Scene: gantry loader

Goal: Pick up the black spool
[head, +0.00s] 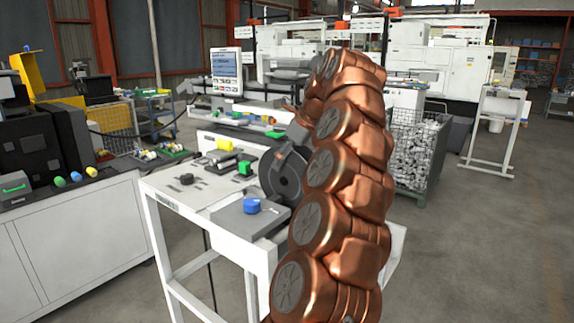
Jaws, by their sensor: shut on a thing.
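The black spool (280,178) is a large dark disc with a lighter hub, seen nearly face-on and upright at the right part of the white table (166,212). My gripper (296,140) is at the upper right edge of the spool, shut on it. My copper arm hides most of the gripper, its fingertips and the right side of the spool. I cannot tell whether the spool's lower edge touches the table.
A grey block (240,218) with a blue knob (251,205) stands just in front of the spool. A small dark knob (186,179), a yellow-ended cylinder (224,144) and a green piece (245,167) lie on the table. A wire-mesh bin (416,150) stands behind; floor at right is clear.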

